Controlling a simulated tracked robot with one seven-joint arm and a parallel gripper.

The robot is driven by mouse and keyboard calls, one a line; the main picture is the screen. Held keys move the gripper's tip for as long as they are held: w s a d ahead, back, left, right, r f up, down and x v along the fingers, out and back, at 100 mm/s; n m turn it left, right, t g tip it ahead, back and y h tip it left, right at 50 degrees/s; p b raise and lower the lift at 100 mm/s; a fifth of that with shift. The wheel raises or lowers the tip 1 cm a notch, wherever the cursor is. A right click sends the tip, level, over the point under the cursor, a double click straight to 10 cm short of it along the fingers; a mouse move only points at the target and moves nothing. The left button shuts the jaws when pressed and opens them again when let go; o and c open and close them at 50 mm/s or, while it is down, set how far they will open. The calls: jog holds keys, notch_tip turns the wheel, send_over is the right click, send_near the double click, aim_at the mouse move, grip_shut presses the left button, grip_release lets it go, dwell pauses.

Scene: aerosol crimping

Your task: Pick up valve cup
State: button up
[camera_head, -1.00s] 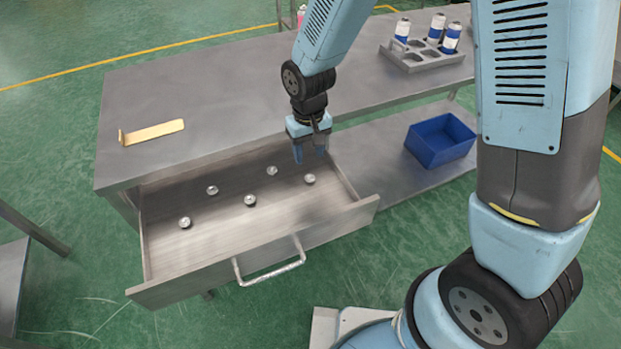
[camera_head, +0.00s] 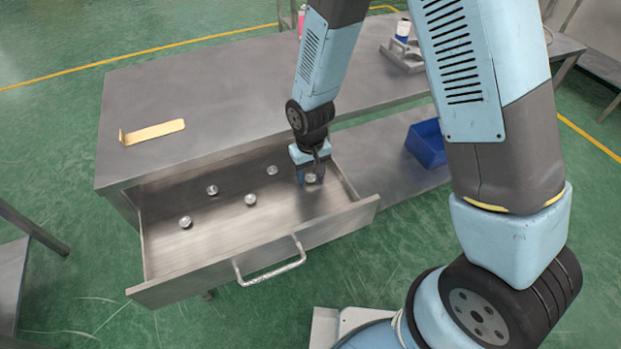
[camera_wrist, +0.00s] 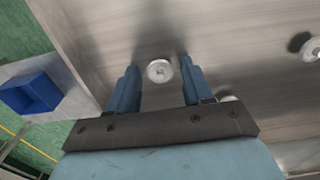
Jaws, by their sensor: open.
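Several small silvery valve cups lie apart on the floor of the open drawer (camera_head: 230,228). One valve cup (camera_head: 311,178) is at the drawer's right end, partly hidden by my gripper (camera_head: 312,182). In the wrist view this valve cup (camera_wrist: 159,71) sits between the two blue fingertips of my gripper (camera_wrist: 160,78), with a gap on each side. My gripper is open and reaches down into the drawer. Other valve cups are at the left (camera_head: 185,222), the middle (camera_head: 250,200), and the back (camera_head: 212,190) and (camera_head: 272,170) of the drawer.
The drawer's side walls and its front with a handle (camera_head: 270,264) stand around the cups. A brass-coloured bracket (camera_head: 153,132) lies on the tabletop. A blue bin (camera_head: 428,145) stands on the lower shelf. A grey rack (camera_head: 402,56) with a can is at the back right, partly hidden by my arm.

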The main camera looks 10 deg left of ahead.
grip_shut()
dwell(0.4)
jog(key=shift+r, duration=0.15)
